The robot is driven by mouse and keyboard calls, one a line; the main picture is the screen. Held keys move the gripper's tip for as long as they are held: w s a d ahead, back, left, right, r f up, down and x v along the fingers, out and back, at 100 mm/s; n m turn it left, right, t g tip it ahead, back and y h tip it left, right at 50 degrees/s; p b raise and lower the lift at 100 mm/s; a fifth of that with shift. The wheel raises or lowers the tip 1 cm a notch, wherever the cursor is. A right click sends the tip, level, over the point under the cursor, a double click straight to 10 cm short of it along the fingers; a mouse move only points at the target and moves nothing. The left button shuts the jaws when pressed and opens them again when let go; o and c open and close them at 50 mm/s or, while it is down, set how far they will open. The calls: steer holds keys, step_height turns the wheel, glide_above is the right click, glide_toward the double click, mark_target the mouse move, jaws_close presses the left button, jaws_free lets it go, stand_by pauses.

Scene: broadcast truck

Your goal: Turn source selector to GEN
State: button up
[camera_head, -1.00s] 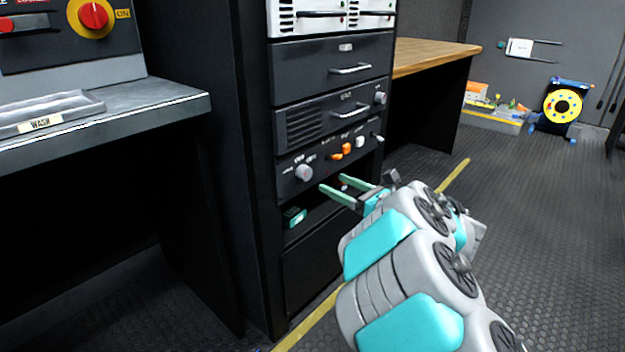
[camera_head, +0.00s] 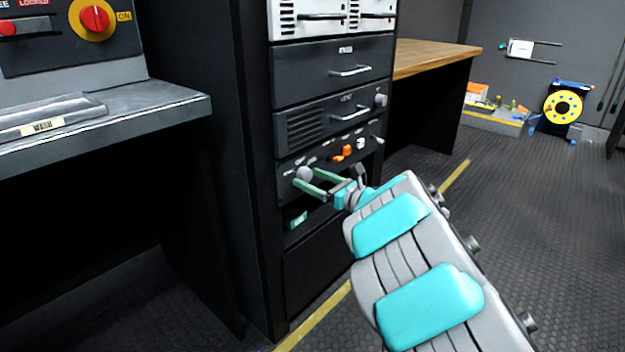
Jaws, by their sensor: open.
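The source selector looks to be the round grey knob (camera_head: 304,174) at the left of a dark rack panel (camera_head: 287,187); the small white labels around it are too blurred to read. My gripper (camera_head: 303,179) is open, with its two green fingers pointing left at the knob. One finger is at the knob's upper right side and the other just below it. I cannot tell whether either finger touches the knob. My gripper and arm hide the lower right part of the panel.
Orange switches (camera_head: 342,153) and a small white knob (camera_head: 361,143) sit right of the selector. Above are drawers with metal handles (camera_head: 350,71). A green item (camera_head: 297,219) lies in the open slot below. A wooden worktop (camera_head: 425,56) stands behind right.

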steer(key=shift+c, duration=0.3)
jaws_close()
